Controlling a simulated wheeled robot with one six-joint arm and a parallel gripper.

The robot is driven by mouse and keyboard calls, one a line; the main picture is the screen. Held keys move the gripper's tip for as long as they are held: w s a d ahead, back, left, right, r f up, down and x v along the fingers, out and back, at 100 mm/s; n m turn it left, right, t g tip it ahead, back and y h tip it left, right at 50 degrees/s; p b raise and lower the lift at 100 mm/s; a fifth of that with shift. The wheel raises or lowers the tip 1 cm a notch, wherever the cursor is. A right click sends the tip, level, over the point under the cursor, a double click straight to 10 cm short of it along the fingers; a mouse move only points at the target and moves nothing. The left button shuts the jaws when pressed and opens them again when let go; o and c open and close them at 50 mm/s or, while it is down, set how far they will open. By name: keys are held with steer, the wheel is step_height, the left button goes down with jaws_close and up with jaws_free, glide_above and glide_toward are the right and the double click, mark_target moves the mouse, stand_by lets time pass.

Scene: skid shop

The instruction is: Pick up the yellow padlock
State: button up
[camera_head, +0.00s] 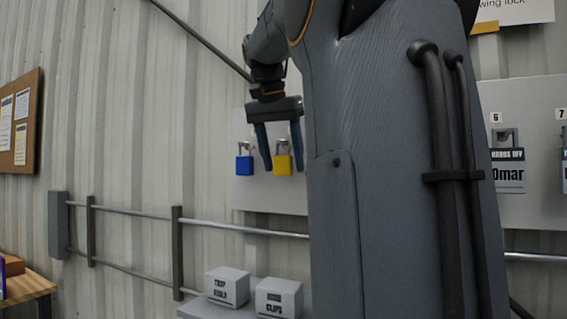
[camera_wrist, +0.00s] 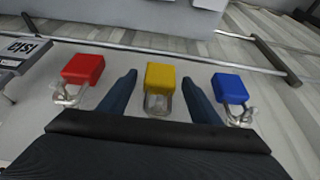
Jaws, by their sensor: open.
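The yellow padlock (camera_head: 282,163) hangs by its shackle on the pale wall board in the head view. In the wrist view the yellow padlock (camera_wrist: 161,77) shows between my two fingers, with its silver shackle toward the palm. My gripper (camera_head: 283,166) is open, pointing down, with one finger on each side of the padlock in the picture. In the wrist view my gripper (camera_wrist: 160,82) shows a gap between each finger and the padlock. I cannot tell the exact depth between fingers and padlock.
A blue padlock (camera_head: 244,165) hangs left of the yellow one in the head view; a red padlock (camera_wrist: 82,69) flanks it in the wrist view. A horizontal rail (camera_head: 240,229) runs below the board (camera_head: 270,195). Labelled boxes (camera_head: 228,288) sit lower down.

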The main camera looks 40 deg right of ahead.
steer(key=shift+f, duration=0.2)
steer(key=shift+d, duration=0.1)
steer(key=c, duration=1.2)
steer(key=shift+r, duration=0.1)
